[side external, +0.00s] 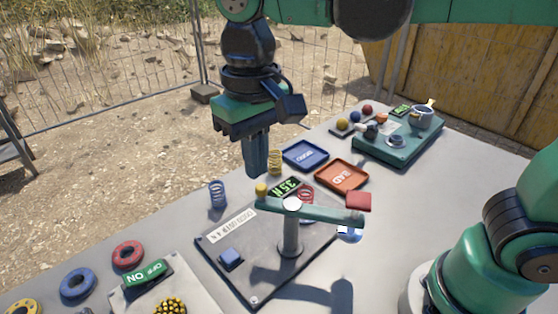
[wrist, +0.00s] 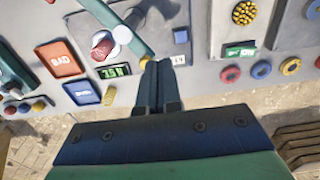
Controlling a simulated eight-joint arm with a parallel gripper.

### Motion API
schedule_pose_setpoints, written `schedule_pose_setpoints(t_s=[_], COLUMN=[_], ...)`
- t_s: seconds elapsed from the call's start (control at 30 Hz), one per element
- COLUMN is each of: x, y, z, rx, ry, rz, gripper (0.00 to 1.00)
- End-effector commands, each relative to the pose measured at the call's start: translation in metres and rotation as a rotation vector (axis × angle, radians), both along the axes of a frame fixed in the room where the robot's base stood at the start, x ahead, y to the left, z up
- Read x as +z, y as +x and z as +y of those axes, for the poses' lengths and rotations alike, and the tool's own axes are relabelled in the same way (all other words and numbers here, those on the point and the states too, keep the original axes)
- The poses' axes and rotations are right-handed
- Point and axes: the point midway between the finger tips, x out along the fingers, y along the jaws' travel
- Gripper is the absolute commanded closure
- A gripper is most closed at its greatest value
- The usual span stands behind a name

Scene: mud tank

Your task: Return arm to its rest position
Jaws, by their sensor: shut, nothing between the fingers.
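My gripper (side external: 257,160) hangs pointing down above the far edge of the grey table (side external: 455,200). Its two dark fingers are together with nothing between them. In the wrist view the shut fingers (wrist: 158,85) reach toward the table. My gripper is clear of the objects around it, near a yellow spring (side external: 274,161) and a blue spring (side external: 217,193). How far above the table the fingertips are is hard to tell.
A test rig with a green lever (side external: 325,212) stands mid-table. A blue tray (side external: 305,154), an orange BAD tray (side external: 342,175) and a green box (side external: 410,149) lie behind. A switch panel (side external: 150,276) and rings are front left. A wire fence (side external: 100,70) stands beyond.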

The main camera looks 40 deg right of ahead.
Motion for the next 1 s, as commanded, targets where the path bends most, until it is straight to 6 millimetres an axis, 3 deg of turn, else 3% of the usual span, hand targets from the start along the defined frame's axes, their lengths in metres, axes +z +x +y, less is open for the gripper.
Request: schedule_pose_setpoints(t_s=[0.27, 0.37, 0.7, 0.83, 1.0], x=[-0.001, -0.007, -0.047, -0.055, -0.056], y=[0.0, 0.002, 0.0, -0.003, -0.003], z=[-0.004, -0.021, -0.112, -0.127, -0.13], rx=[-0.002, -0.009, -0.009, -0.004, 0.0], ry=[0.007, 0.033, 0.037, 0.007, -0.002], rz=[-0.014, -0.08, -0.517, -0.602, -0.624], gripper=[1.0, 1.0, 1.0, 1.0, 1.0])
